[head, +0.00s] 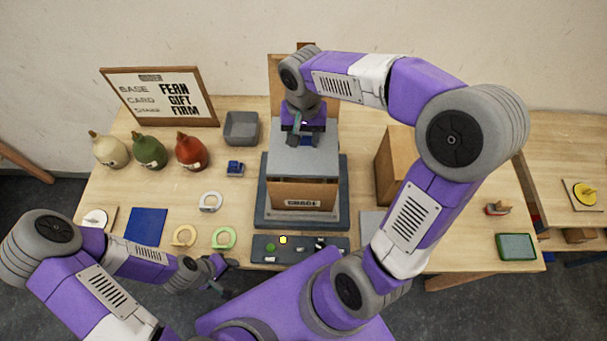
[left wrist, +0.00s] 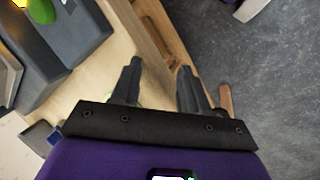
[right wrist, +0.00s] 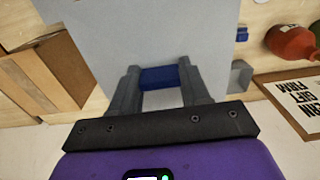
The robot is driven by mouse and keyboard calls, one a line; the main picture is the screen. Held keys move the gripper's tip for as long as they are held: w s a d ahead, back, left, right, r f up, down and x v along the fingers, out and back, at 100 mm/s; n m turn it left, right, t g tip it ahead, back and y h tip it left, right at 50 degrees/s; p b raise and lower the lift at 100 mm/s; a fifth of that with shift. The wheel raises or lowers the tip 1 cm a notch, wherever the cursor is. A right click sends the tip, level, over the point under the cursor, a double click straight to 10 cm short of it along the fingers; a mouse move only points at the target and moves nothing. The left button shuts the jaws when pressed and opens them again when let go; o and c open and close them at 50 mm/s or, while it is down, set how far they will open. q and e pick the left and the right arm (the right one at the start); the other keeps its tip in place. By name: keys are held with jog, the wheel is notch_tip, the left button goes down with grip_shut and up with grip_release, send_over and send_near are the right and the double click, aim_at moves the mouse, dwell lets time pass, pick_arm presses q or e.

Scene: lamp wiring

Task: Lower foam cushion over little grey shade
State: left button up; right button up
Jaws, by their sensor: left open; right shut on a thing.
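My right gripper (head: 303,138) is shut on a small blue grip block (right wrist: 159,78) on top of a flat grey slab, which looks like the foam cushion (head: 301,160). The slab also fills the middle of the right wrist view (right wrist: 130,35). It is level over an open cardboard box (head: 303,196) with a label on its front. I cannot tell whether it touches the box. No little grey shade is visible; the slab hides the inside of the box. My left gripper (head: 222,272) is open and empty by the table's front edge; its fingers show apart in the left wrist view (left wrist: 158,85).
The box stands on a dark grey base (head: 262,212). A dark panel with coloured buttons (head: 300,249) lies in front. An empty grey bin (head: 241,128), several bottles (head: 150,151), rings (head: 210,202) and a blue mat (head: 146,226) are left. A tall brown box (head: 391,165) stands right.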

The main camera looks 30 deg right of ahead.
jog(key=shift+s+a+f, duration=0.1)
jog(key=shift+s+f, duration=0.05)
jog(key=shift+f, duration=0.1)
